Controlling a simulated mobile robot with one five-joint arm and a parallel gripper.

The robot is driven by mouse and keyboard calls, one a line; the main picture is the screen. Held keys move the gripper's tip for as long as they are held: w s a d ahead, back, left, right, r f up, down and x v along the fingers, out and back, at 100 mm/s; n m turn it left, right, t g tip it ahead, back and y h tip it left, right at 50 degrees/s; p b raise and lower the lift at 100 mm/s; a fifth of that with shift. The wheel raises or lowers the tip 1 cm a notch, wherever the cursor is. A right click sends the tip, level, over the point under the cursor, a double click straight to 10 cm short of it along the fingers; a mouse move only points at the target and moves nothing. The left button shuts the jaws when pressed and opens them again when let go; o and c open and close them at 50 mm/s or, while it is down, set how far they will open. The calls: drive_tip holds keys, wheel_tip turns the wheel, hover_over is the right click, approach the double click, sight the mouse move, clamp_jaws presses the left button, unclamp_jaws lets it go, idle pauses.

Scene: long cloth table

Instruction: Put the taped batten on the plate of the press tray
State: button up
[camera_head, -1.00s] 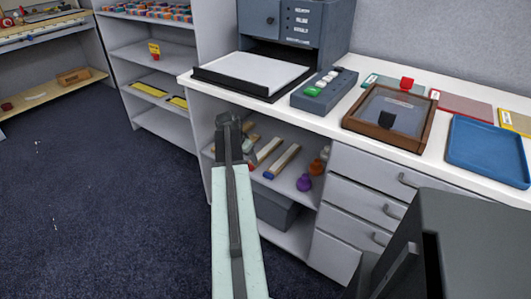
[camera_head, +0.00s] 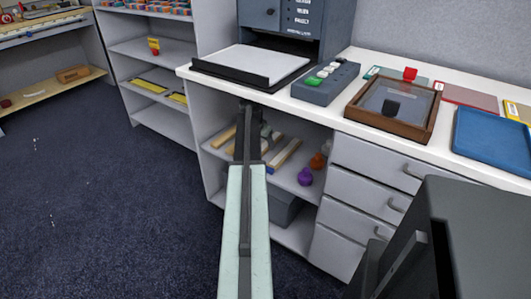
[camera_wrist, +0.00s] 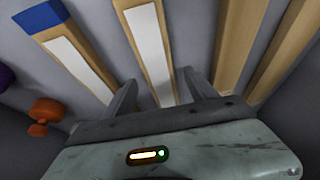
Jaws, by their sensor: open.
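Several wooden battens lie on the shelf under the counter. In the wrist view, one batten with a white strip (camera_wrist: 150,45) runs between the fingers of my open gripper (camera_wrist: 158,82), which is not closed on it. To its left lies a batten with a white strip and a blue end (camera_wrist: 62,42); it also shows in the head view (camera_head: 287,152). Plain battens (camera_wrist: 237,38) lie to the right. In the head view my gripper (camera_head: 249,108) reaches into the shelf opening and hides some battens. The press tray (camera_head: 238,77), black with a pale plate (camera_head: 252,63), stands on the counter above.
The counter edge overhangs the shelf. Purple (camera_head: 305,177) and orange (camera_head: 318,161) knobbed objects sit right of the battens. A button box (camera_head: 326,84), a framed wooden tray (camera_head: 393,108) and a blue tray (camera_head: 490,140) stand on the counter. Drawers (camera_head: 375,155) are right of the shelf.

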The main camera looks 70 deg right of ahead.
drive_tip(key=shift+x, duration=0.85)
drive_tip(key=shift+r, duration=0.2)
clamp_jaws()
drive_tip(key=shift+r, duration=0.15)
drive_tip(key=shift+r+p, duration=0.25)
drive_tip(key=shift+p, duration=0.15)
wheel_tip(320, 180, up, 3)
drive_tip(key=p, duration=0.3)
drive_tip(key=s+a, duration=0.1)
drive_tip(key=a, duration=0.4)
drive_tip(key=s+a+r+p, duration=0.1)
drive_tip(key=s+a, duration=0.1)
drive_tip(key=a, duration=0.3)
drive_tip(key=s+a, duration=0.2)
drive_tip(key=a, duration=0.3)
drive_tip(key=shift+a+r, duration=0.15)
drive_tip(key=shift+r, duration=0.05)
